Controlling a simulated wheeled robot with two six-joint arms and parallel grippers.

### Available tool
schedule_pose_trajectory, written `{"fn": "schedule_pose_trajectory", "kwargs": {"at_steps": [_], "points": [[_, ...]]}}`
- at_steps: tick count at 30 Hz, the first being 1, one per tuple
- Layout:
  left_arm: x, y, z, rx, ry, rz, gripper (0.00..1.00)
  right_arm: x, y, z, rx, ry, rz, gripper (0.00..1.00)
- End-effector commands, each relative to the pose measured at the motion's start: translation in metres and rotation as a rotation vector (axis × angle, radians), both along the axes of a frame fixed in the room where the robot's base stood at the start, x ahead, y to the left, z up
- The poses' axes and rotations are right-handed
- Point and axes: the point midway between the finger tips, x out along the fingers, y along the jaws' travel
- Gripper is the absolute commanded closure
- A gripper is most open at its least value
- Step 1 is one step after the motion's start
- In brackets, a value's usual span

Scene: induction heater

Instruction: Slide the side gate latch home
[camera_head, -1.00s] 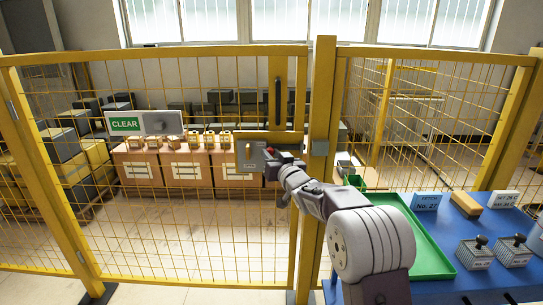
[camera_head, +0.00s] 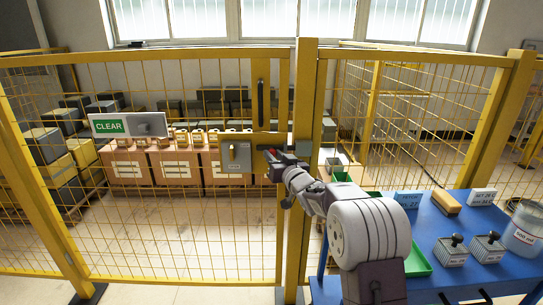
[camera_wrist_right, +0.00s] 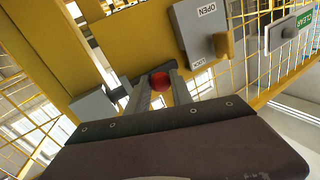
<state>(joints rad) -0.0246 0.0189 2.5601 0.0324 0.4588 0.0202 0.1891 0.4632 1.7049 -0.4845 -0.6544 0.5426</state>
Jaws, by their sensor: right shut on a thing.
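The side gate latch sits on a yellow plate at the gate's right edge. Its red knob (camera_wrist_right: 159,82) is between the fingers of my right gripper (camera_wrist_right: 157,88), which is shut on it. In the head view my right gripper (camera_head: 274,162) reaches the latch from the right, partly covering knob and bolt. A grey block (camera_head: 303,148) is on the yellow post, right of the knob. Whether the bolt enters it is unclear. My left gripper is out of view.
The yellow mesh gate (camera_head: 180,215) fills the left, with a dark vertical handle (camera_head: 261,103) above the latch. A green CLEAR sign (camera_head: 110,126) shows at left. A blue table (camera_head: 425,225) with a green tray and labelled weights stands at right, under my arm.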

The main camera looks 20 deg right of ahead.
Motion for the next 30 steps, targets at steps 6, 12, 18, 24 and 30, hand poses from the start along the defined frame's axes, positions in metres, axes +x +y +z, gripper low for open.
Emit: {"fn": "schedule_pose_trajectory", "kwargs": {"at_steps": [6,12,18,24,30], "points": [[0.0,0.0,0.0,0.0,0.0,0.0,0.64,0.0,-0.001,0.0,0.0,-0.001,-0.002,0.51],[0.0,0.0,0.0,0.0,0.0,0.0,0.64,0.0,0.0,0.001,-0.001,-0.001,0.0,0.51],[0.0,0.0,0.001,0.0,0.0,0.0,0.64,-0.01,-0.001,0.001,-0.001,0.0,0.0,0.51],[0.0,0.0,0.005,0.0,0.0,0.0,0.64,-0.049,-0.006,0.002,-0.001,-0.001,-0.002,0.51],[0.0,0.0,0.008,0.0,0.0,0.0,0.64,-0.083,-0.009,0.002,-0.002,-0.001,-0.002,0.51]]}}
